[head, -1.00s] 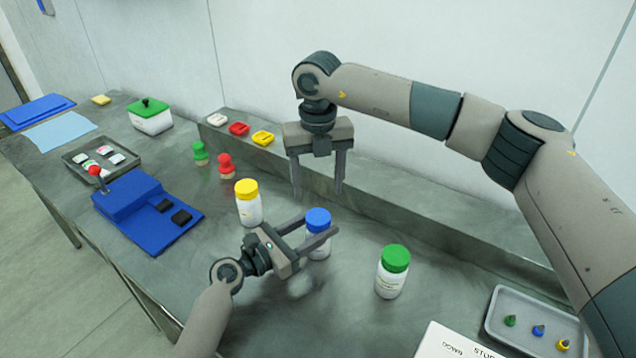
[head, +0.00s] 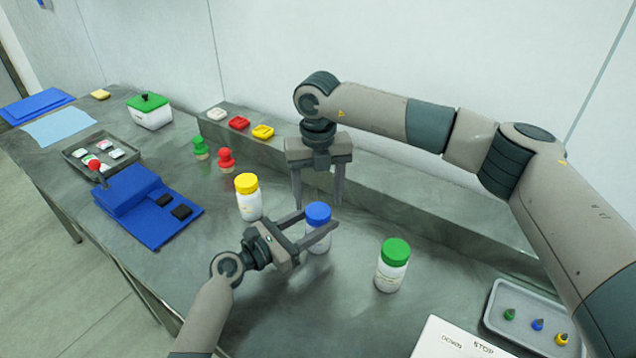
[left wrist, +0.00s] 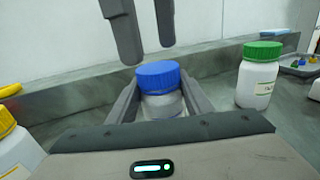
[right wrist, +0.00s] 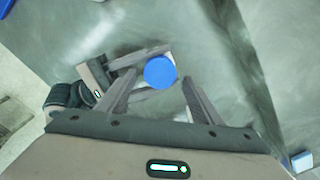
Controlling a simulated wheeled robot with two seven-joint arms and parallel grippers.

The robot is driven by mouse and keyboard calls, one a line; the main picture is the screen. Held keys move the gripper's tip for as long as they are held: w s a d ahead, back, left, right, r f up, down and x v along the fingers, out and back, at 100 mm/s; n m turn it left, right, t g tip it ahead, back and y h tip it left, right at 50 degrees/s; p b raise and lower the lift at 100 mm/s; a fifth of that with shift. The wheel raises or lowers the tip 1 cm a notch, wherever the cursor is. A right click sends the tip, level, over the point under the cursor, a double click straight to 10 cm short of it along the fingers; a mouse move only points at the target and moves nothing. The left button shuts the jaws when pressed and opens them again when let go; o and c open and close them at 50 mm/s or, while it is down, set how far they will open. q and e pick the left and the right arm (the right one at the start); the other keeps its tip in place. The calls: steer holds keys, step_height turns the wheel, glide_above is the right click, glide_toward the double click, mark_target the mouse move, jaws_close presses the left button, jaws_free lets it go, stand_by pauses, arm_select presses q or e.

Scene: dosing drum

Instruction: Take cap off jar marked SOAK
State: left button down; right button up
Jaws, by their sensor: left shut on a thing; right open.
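A white jar with a blue cap (head: 318,213) stands upright on the bench; its body (left wrist: 163,105) shows in the left wrist view. My left gripper (head: 319,228) is shut on this jar's body, one finger on each side, below the cap. My right gripper (head: 318,204) is open and points down just above the blue cap. In the right wrist view the blue cap (right wrist: 160,72) lies between and beyond its fingers. A yellow-capped jar (head: 248,200) stands to the left and a green-capped jar (head: 392,270) to the right. I cannot read SOAK on any label.
A raised ledge (head: 420,205) runs behind the jars. Red (head: 226,160) and green (head: 199,148) stamp-like pieces stand behind left. A grey tray (head: 495,315) with small coloured pieces and a white panel (head: 440,340) lie at front right. A blue fixture (head: 140,215) is at left.

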mark_target(318, 210)
steer(key=shift+f, duration=1.6)
steer(key=shift+c, duration=0.7)
